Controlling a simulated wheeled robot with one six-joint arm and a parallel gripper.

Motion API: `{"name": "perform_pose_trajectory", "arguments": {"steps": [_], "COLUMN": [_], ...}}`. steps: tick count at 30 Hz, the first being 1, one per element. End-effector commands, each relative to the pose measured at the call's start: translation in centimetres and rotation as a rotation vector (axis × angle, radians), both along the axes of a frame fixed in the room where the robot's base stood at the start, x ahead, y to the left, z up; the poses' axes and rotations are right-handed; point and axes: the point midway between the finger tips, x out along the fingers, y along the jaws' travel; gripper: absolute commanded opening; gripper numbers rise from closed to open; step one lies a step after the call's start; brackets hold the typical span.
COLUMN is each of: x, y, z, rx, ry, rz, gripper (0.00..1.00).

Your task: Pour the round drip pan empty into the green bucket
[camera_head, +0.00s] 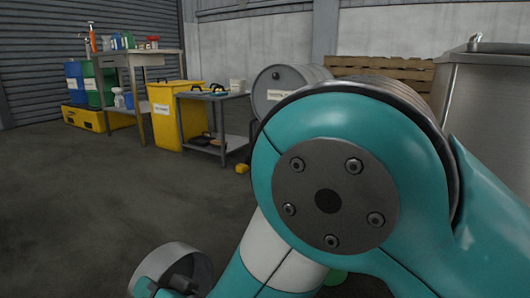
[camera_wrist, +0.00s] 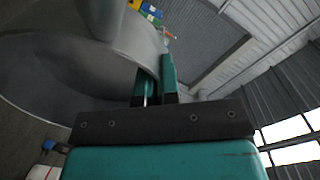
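The round drip pan (camera_head: 186,257) is grey metal and shows at the bottom left of the head view, tilted and partly cut off by the frame edge. It fills the left of the wrist view (camera_wrist: 45,65). My gripper (camera_head: 175,284) is at the pan's side. In the wrist view its fingers (camera_wrist: 154,80) are closed at the pan's wall, one on each side of it. A small green patch (camera_head: 336,277) shows under my arm in the head view; I cannot tell whether it is the green bucket. Most of the floor there is hidden by my arm.
A steel tank (camera_head: 484,95) stands at the right, pallets (camera_head: 385,68) and a grey drum (camera_head: 285,84) behind my arm. A low cart (camera_head: 222,127), yellow bin (camera_head: 168,112) and workbench (camera_head: 130,62) stand at the back left. The floor at left is clear.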

Motion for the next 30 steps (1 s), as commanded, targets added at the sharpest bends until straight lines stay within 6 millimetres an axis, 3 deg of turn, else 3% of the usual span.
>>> {"name": "perform_pose_trajectory", "arguments": {"steps": [4,8,20,29,30], "x": [0.3,1.5,8.3,12.8,13.7], "y": [-0.8,-1.9,-8.7,-14.9,-16.2], "z": [0.5,2.8,14.2,22.5,23.3], "rx": [0.001,0.001,0.000,-0.001,-0.008], "ry": [-0.001,-0.001,-0.001,0.001,0.004], "rz": [-0.009,-0.036,-0.205,-0.342,-0.372], "gripper": [0.00,0.00,0.00,0.00,0.00]}}
